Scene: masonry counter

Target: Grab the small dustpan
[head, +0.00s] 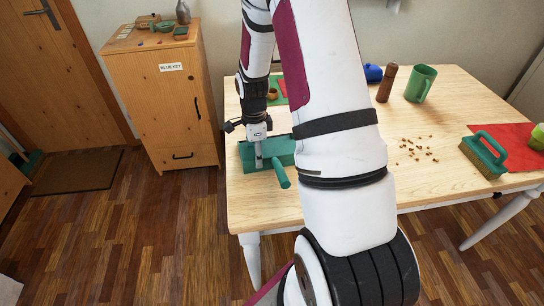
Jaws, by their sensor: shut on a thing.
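The small green dustpan (283,152) is on the left part of the light wooden table (272,208), near its left edge. Its round handle (280,173) points down and to the right in the picture. My gripper (259,160) points down from above and is shut on the dustpan. My arm crosses the middle of the view and hides part of the table. I cannot tell whether the dustpan touches the tabletop.
A green-handled brush (484,158) lies at the table's right, beside a red mat (510,140). Crumbs (417,150) are scattered near the middle. A green pitcher (420,83) and brown bottle (386,84) stand behind. A wooden cabinet (175,100) stands left of the table.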

